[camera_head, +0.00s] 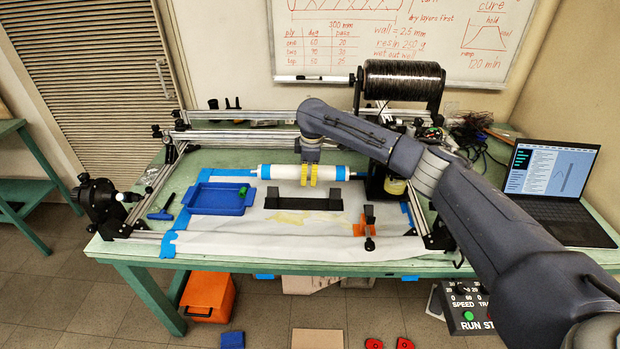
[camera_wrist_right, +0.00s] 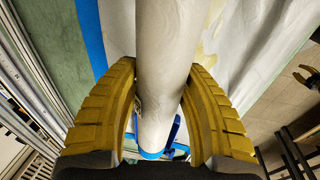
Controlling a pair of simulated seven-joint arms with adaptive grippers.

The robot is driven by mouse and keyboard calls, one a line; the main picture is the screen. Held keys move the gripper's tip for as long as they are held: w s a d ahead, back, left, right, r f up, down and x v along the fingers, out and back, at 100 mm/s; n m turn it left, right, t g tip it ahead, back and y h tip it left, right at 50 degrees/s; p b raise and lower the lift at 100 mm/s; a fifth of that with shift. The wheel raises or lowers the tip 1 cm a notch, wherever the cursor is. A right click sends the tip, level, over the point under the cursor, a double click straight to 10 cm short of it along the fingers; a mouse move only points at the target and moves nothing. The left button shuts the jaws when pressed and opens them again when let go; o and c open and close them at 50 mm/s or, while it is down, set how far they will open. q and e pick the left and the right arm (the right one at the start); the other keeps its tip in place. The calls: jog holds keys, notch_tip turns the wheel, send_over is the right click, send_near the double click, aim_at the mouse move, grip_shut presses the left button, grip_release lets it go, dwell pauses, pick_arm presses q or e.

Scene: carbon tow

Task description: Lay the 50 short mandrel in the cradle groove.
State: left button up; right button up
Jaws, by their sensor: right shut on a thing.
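The mandrel (camera_head: 279,172) is a white tube with blue bands at both ends, lying level from left to right behind the cradle. My right gripper (camera_head: 308,182) has its yellow fingers shut on the tube near its middle. The right wrist view shows the white mandrel (camera_wrist_right: 168,40) running between the two yellow fingers (camera_wrist_right: 160,85). The cradle (camera_head: 303,202) is a long black block with raised ends, on the white sheet in front of the mandrel. Its groove is too small to make out. I cannot tell whether the mandrel's ends touch the winder. My left gripper is not in view.
A blue tray (camera_head: 219,198) with a small green thing stands left of the cradle. A black spool (camera_head: 403,82) and metal rails (camera_head: 240,140) are behind.

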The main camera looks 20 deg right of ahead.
aim_at(310, 170)
dwell(0.4)
jog(key=shift+f, duration=3.2)
jog(key=shift+f, duration=0.7)
jog(key=o, duration=1.3)
jog(key=r, duration=0.4)
jog(key=s+r, duration=0.1)
jog(key=r, duration=0.3)
jog(key=s+r, duration=0.1)
jog(key=r, duration=0.3)
jog(key=shift+w, duration=0.1)
